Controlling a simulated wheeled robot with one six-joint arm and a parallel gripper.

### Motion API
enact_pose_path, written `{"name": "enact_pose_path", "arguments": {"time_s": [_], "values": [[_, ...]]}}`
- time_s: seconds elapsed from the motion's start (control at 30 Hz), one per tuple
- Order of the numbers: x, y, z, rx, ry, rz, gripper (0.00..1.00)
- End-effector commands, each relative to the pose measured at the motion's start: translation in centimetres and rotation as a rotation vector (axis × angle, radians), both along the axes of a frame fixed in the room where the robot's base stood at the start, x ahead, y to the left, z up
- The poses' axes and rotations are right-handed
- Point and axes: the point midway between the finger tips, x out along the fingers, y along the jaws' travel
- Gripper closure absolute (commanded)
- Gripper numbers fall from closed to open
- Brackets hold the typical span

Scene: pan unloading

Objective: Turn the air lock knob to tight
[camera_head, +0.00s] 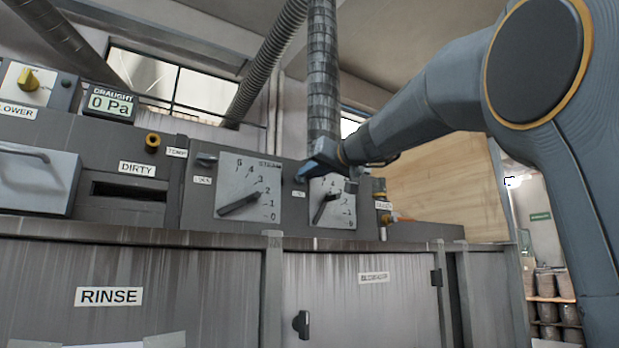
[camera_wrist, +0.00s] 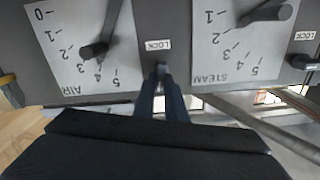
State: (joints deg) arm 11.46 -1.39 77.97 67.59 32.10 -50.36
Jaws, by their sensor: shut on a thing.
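The air lock knob (camera_wrist: 161,68) is a small dark knob under a white LOCK label (camera_wrist: 158,44), between the two dials in the wrist view. My gripper (camera_wrist: 162,80) is shut on it, with its dark fingers reaching to the panel. The AIR dial (camera_wrist: 65,42) is at the left of the wrist view, its dark pointer partly cut off. In the head view my gripper (camera_head: 316,168) is at the panel by the upper left of the AIR dial (camera_head: 343,212) and hides the knob. The knob's turn position cannot be told.
The STEAM dial (camera_head: 256,178) stands left of the AIR dial, with a second lock knob (camera_head: 206,160) at its upper left. A draught display (camera_head: 109,103) reads 0 Pa. A drawer handle (camera_head: 30,155) sticks out at the far left. Cabinet doors (camera_head: 350,300) lie below.

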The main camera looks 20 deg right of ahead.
Motion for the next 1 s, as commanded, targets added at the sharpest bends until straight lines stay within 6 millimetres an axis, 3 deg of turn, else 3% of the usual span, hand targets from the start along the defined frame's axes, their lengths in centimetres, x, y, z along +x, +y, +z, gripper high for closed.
{"name": "enact_pose_path", "arguments": {"time_s": [1.0], "values": [[0.07,-0.31,-0.16,0.912,0.294,0.000,1.00]]}}
